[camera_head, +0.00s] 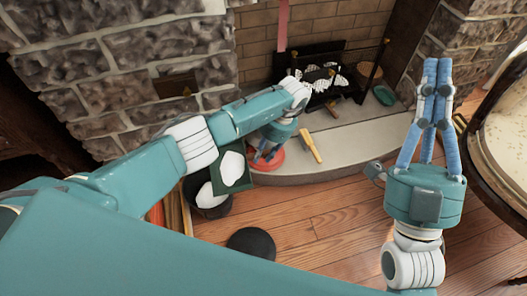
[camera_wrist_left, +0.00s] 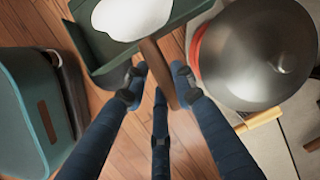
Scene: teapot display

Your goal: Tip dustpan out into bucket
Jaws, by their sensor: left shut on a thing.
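In the head view a dark green dustpan (camera_head: 236,187) carries a white heap (camera_head: 232,168). It is held beside and partly over a black bucket (camera_head: 212,211), which has white material showing at its mouth. My left gripper (camera_head: 266,155) is at the dustpan's handle side. In the left wrist view its fingers (camera_wrist_left: 159,80) are shut around the brown handle (camera_wrist_left: 153,58), and the dustpan (camera_wrist_left: 101,50) with its white heap lies beyond them. The bucket is not clearly seen there. My right gripper (camera_head: 437,62) points up with its fingers together, empty, far to the right.
A stone hearth (camera_head: 345,145) bears a wooden-handled tool (camera_head: 310,145) and a green item (camera_head: 384,95). A red round object (camera_head: 268,162) sits below my left gripper. A dark round object (camera_head: 251,243) lies on the floor. A round table (camera_head: 505,130) stands right.

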